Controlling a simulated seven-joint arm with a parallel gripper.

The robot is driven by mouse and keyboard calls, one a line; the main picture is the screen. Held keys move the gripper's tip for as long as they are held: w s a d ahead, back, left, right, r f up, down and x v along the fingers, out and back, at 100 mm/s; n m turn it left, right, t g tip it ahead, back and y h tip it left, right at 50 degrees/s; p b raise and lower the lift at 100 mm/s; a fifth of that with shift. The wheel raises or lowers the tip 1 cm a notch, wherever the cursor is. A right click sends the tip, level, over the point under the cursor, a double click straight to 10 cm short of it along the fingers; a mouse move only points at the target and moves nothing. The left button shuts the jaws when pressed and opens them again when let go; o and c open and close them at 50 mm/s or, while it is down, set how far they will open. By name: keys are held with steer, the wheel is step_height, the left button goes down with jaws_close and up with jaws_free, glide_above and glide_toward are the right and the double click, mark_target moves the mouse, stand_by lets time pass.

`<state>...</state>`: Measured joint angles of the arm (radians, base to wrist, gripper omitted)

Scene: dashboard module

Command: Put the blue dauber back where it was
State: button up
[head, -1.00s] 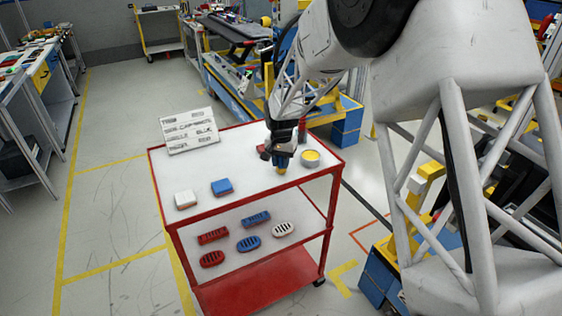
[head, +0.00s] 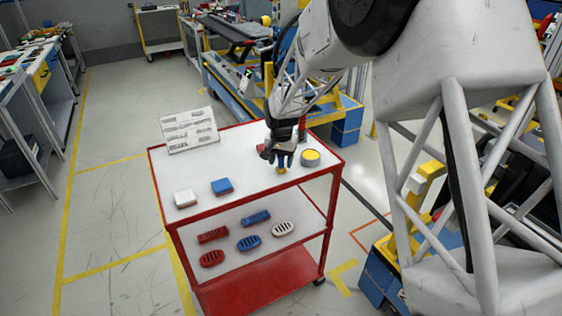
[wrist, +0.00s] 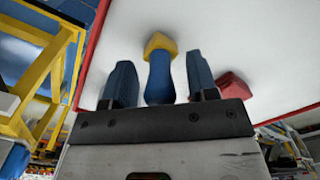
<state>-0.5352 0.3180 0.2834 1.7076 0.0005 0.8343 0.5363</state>
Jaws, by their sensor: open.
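The blue dauber, a blue handle with a yellow tip, shows in the wrist view (wrist: 159,78) between my two fingers. In the head view only its yellow tip (head: 281,170) shows clearly, at the tabletop below my gripper. My gripper (head: 283,161) is open around the dauber, with a gap on each side of the handle in the wrist view (wrist: 160,85). The dauber's yellow end is at the white top of the red cart (head: 245,187). Most of its handle is hidden by the fingers in the head view.
A round tin with yellow contents (head: 311,157) stands just right of my gripper. A red object (wrist: 235,86) lies close beside one finger. A white block (head: 186,198), a blue block (head: 222,187) and a sign board (head: 189,129) are farther left. The middle-left top is clear.

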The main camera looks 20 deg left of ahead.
step_height(320, 180, up, 12)
steer(key=shift+f, duration=0.1)
stand_by(0.5)
stand_by(0.5)
steer(key=shift+d, duration=0.25)
steer(key=s+d+r, duration=0.4)
steer(key=s+d, duration=0.1)
steer(key=d, duration=0.4)
steer(key=s+d+r+t, duration=0.1)
steer(key=s+d+r, duration=0.4)
steer(key=d, duration=0.4)
steer(key=s+d+r, duration=0.3)
steer(key=s+d, duration=0.3)
steer(key=d, duration=0.3)
steer(key=s+d+f, duration=0.1)
steer(key=s+d, duration=0.6)
steer(key=s, duration=0.6)
steer(key=s+d+f+t, duration=0.1)
steer(key=s+d+f, duration=0.1)
steer(key=s+d, duration=0.6)
steer(key=s, duration=0.5)
steer(key=shift+d+f+t, duration=0.15)
steer(key=shift+f+t, duration=0.05)
steer(key=shift+t, duration=0.1)
